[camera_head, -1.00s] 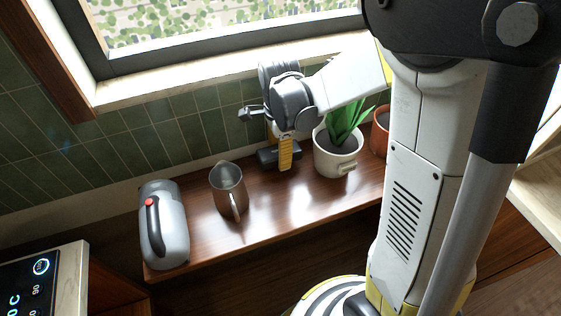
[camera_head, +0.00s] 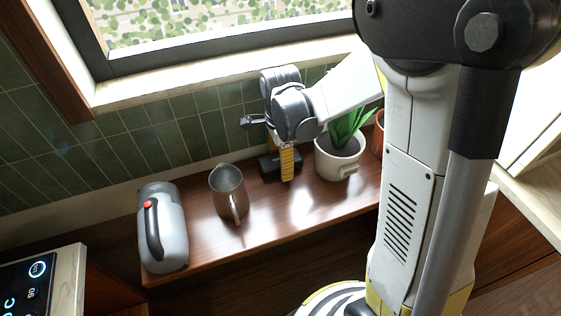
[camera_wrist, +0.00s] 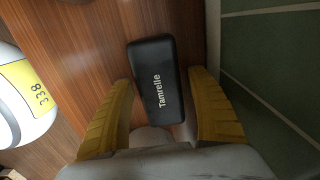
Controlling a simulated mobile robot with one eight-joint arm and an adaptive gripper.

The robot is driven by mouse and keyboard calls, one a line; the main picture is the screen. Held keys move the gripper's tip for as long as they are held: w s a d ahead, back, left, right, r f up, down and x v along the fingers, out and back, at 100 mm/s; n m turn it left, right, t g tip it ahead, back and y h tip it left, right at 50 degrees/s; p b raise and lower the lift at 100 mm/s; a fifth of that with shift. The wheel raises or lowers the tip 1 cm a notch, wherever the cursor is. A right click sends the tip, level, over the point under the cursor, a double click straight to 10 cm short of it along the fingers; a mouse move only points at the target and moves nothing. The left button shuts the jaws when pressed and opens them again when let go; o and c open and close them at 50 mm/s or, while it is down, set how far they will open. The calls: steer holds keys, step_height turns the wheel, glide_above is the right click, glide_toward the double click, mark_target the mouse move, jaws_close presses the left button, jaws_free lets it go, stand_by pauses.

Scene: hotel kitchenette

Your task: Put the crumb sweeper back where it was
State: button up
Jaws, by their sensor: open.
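A black, flat block with rounded corners, lettered "Tamrelle" and which I take to be the crumb sweeper, lies on the wooden shelf by the tiled wall; it shows in the wrist view (camera_wrist: 157,80) and, partly hidden by my gripper, in the head view (camera_head: 267,167). My gripper (camera_head: 286,178) points down over it. In the wrist view my gripper (camera_wrist: 163,95) is open, with one yellow finger on each side of the block's near part. I cannot tell whether either finger touches it. Nothing is held.
A white plant pot (camera_head: 338,163) stands close to the right of my gripper, with a terracotta pot (camera_head: 379,136) beyond. A metal jug (camera_head: 228,188) and a grey canister with a black handle (camera_head: 172,232) stand left. Tiled wall (camera_head: 150,147) is close behind. Shelf between jug and block is clear.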

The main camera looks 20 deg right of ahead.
step_height(320, 180, up, 12)
steer(key=p, duration=0.5)
steer(key=s+r+n+t, duration=0.7)
steer(key=s+n, duration=0.5)
steer(key=n, duration=0.6)
steer(key=shift+s+r, duration=0.35)
steer(key=shift+r, duration=0.25)
